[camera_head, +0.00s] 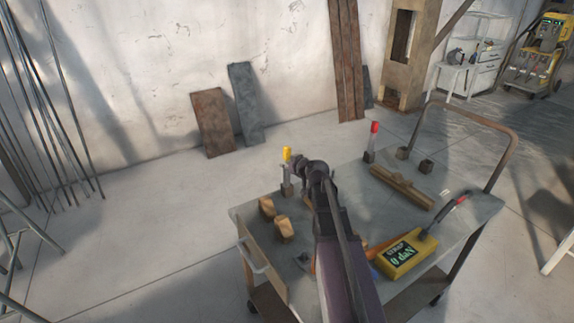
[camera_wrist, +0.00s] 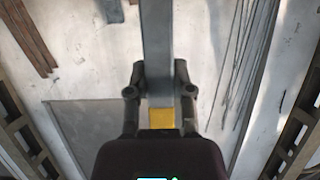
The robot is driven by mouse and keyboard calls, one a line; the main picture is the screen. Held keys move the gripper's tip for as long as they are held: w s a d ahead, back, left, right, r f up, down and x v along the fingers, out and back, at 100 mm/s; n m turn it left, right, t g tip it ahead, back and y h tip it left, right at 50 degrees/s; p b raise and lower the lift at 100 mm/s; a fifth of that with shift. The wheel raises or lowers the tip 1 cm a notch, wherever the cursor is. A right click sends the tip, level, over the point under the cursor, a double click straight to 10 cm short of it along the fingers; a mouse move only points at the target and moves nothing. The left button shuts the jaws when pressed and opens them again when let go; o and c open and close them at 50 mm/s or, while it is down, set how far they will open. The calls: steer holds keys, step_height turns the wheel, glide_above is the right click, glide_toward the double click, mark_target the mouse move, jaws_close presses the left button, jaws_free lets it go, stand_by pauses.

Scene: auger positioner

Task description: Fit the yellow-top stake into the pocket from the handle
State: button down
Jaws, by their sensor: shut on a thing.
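The yellow-top stake (camera_head: 287,154) is upright at the cart's far left edge, a grey bar with a yellow top. Its lower end meets a small dark pocket block (camera_head: 287,190); I cannot tell whether it is inside. My gripper (camera_head: 301,163) is shut on the stake near the top. The wrist view shows the grey bar (camera_wrist: 157,50) between my fingers (camera_wrist: 160,92), with its yellow end (camera_wrist: 162,118). A red-top stake (camera_head: 373,138) stands in another block.
The grey cart top (camera_head: 335,182) also carries two wooden blocks (camera_head: 267,206) (camera_head: 284,229), a wooden beam (camera_head: 402,187), a yellow meter (camera_head: 405,256) reading 0 daN and a red-handled tool (camera_head: 461,200). Rusty plates (camera_head: 213,123) lean on the wall behind.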

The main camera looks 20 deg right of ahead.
mark_target(287, 147)
steer(key=shift+f+b, duration=0.65)
steer(key=shift+f, duration=0.05)
steer(key=shift+c, duration=2.1)
jaws_free()
steer(key=shift+r, duration=0.1)
step_height(287, 147, up, 12)
steer(key=p, duration=1.2)
steer(key=shift+d, duration=0.1)
